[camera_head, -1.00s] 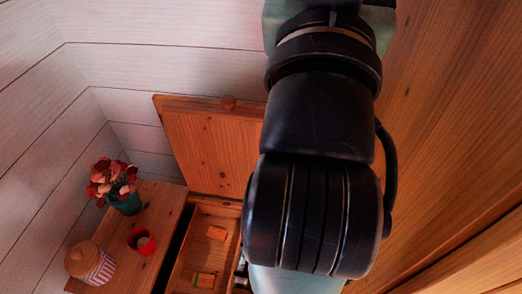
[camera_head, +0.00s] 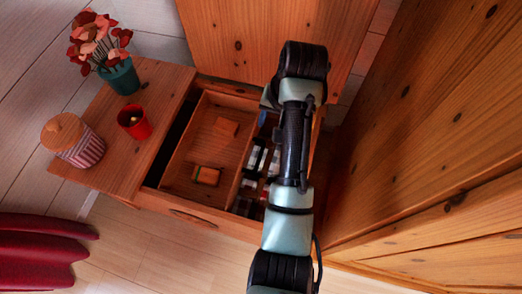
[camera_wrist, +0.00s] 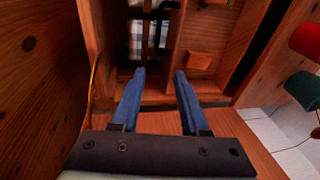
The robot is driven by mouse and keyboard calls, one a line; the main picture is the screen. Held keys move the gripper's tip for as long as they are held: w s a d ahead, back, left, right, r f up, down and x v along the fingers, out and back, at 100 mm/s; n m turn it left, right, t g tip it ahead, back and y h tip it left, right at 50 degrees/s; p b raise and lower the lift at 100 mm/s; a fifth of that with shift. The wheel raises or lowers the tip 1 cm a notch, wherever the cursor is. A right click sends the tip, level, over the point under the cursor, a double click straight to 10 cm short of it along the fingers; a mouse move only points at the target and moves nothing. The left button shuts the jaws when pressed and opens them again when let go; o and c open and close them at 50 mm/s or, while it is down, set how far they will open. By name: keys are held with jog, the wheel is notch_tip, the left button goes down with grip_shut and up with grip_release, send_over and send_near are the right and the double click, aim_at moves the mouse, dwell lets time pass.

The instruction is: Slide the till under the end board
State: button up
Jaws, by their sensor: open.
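The till (camera_head: 198,150) is a shallow wooden tray in the open chest, with two small wooden blocks in it. It sits left of the chest's middle, with a dark gap between it and the end board. The end board (camera_head: 158,85) is the flat wooden top at the chest's left end. My gripper (camera_wrist: 160,72) shows in the wrist view with blue fingers apart and nothing between them. It is above the chest, pointing into it, and the till (camera_wrist: 228,38) lies ahead to the right. In the head view my arm hides the fingers and part of the chest.
A teal vase of flowers (camera_head: 122,78), a red cup (camera_head: 134,122) and a striped jar (camera_head: 75,142) stand on the end board. The raised lid (camera_head: 255,40) is at the back. Dark and pale items (camera_head: 256,160) lie right of the till. A wooden wall (camera_head: 420,130) is at right.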

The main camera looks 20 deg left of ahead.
aim_at(260, 157)
jog(key=shift+g, duration=0.7)
jog(key=f+b, duration=0.2)
jog(key=f, duration=0.2)
jog(key=s+a+f+b, duration=0.1)
jog(key=f+b, duration=0.1)
jog(key=f, duration=0.3)
jog(key=s+a+f+b, duration=0.1)
jog(key=f+b, duration=0.2)
jog(key=f, duration=0.2)
jog(key=shift+f, duration=0.25)
grip_shut()
